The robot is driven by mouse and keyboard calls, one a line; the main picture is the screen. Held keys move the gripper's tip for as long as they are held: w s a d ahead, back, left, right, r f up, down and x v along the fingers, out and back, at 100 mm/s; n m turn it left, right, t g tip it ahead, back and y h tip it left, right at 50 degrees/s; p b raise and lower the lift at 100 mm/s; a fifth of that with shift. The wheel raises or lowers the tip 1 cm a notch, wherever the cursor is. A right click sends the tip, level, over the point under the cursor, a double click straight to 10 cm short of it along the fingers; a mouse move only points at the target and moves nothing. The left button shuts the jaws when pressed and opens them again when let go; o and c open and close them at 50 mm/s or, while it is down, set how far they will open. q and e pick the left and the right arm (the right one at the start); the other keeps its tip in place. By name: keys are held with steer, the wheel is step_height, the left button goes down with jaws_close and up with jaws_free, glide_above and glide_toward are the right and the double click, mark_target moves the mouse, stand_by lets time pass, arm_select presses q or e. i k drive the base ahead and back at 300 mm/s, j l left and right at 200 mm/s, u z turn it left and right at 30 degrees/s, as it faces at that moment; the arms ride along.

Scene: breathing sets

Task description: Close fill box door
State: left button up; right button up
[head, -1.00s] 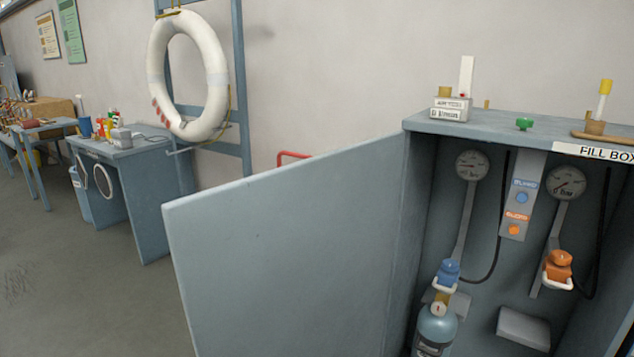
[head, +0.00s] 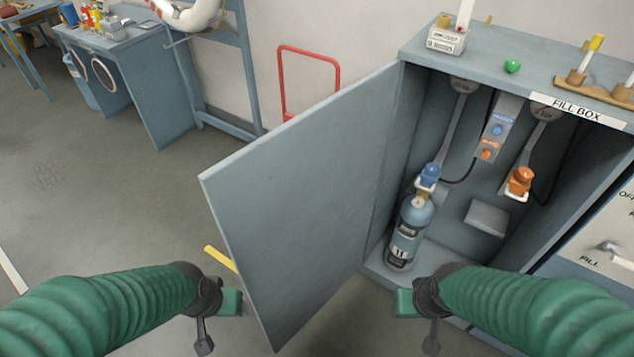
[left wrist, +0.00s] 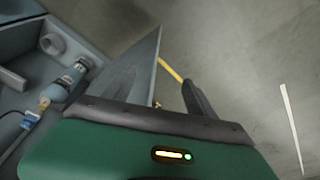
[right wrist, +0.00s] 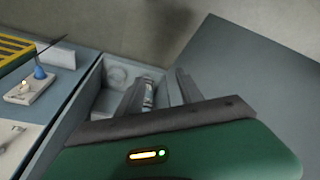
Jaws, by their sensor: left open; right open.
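The fill box (head: 505,68) stands on the right in the head view, with its label on the top front edge. Its grey-blue door (head: 300,200) is hinged on the left side and swung wide open toward me. The door also shows in the left wrist view (left wrist: 142,75) and the right wrist view (right wrist: 240,85). My left gripper (head: 230,302) is open and empty, left of the door's free edge. My right gripper (head: 405,302) is open and empty, right of the door and before the box opening. The fingers are hard to see in the head view.
A gas cylinder (head: 409,235) with a blue valve stands inside the box. An orange fitting (head: 520,181) hangs on its back wall. A red hand-truck frame (head: 310,50) leans behind the door. A panel with a lever (head: 615,250) is at right. The floor at left (head: 110,190) is clear.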

mark_target(292, 208)
steer(key=j+z, duration=0.2)
steer(key=j, duration=0.25)
steer(key=j+z, duration=0.25)
steer(key=j, duration=0.2)
steer(key=k+j+z, duration=0.2)
steer(key=j, duration=0.2)
steer(key=j+z, duration=0.2)
steer(key=j, duration=0.25)
steer(key=k+j+z, duration=0.2)
steer(key=j, duration=0.2)
steer(key=i+j+z, duration=0.25)
steer(key=j+z, duration=0.25)
steer(key=j, duration=0.25)
steer(key=i+j+z, duration=0.25)
steer(key=j, duration=0.15)
steer(key=j+z, duration=0.25)
steer(key=j, duration=0.15)
steer(key=k+j+u, duration=0.15)
steer(key=u, duration=0.25)
steer(key=k+j+u, duration=0.15)
steer(key=u, duration=0.25)
